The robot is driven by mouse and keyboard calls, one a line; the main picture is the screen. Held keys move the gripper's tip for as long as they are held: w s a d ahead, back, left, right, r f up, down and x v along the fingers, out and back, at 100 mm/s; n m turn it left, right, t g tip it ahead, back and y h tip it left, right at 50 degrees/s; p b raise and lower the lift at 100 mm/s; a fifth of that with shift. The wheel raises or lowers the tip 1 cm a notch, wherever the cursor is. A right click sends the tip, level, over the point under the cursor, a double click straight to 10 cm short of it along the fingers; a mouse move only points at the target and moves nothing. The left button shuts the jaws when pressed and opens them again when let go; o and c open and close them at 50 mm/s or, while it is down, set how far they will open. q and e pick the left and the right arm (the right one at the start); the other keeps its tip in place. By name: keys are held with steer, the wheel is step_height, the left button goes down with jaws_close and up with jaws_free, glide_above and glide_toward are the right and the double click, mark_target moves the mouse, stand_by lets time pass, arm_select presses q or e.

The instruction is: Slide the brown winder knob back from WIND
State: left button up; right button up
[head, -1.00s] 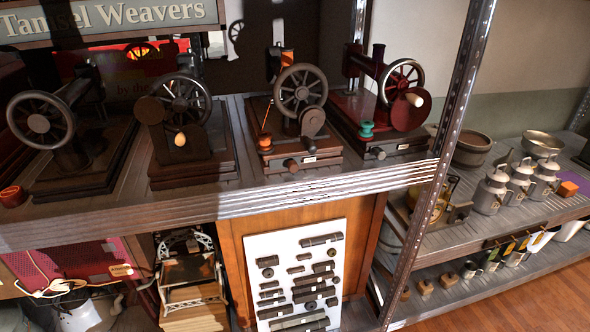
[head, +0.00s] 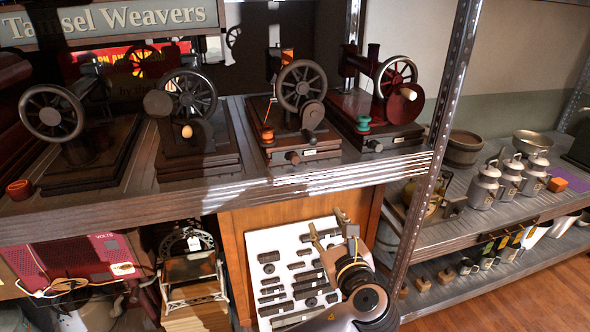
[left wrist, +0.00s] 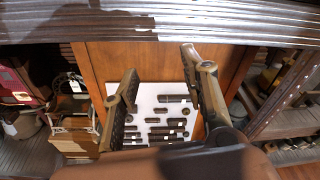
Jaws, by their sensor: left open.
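Hand-crank machines stand on the upper shelf in the head view. The third machine (head: 302,88) has a dark brown knob (head: 292,157) low on its front, with a small pale label (head: 309,153) beside it, too small to read. The red machine (head: 385,85) to its right has a similar dark knob (head: 374,146) and label. I cannot tell which knob is the winder knob. My left gripper (head: 327,226) is open and empty below the shelf edge, in front of the white board. In the left wrist view, its fingers (left wrist: 160,72) are apart with nothing between them. My right gripper does not show.
The shelf's metal front edge (head: 200,210) lies between my left gripper and the machines. A metal post (head: 420,215) rises to the right of the gripper. The white board (head: 258,240) with dark parts is behind it. Milk cans (head: 485,187) stand on the right shelf.

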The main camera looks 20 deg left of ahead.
arm_select(q)
steer(key=y, duration=0.2)
glide_toward(295, 161)
steer(key=shift+t, duration=0.4)
steer(key=p+x, duration=0.1)
steer(key=x, duration=0.2)
steer(key=p+x, duration=0.1)
steer(key=x, duration=0.1)
steer(key=p+x, duration=0.1)
steer(key=x, duration=0.2)
steer(key=shift+w+a+f, duration=0.2)
steer(key=shift+w+f, duration=0.05)
steer(key=shift+w, duration=0.05)
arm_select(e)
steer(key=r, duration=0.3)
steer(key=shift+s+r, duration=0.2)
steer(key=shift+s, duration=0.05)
arm_select(q)
steer(key=shift+c, duration=0.5)
jaws_close()
steer(key=shift+p, duration=0.35)
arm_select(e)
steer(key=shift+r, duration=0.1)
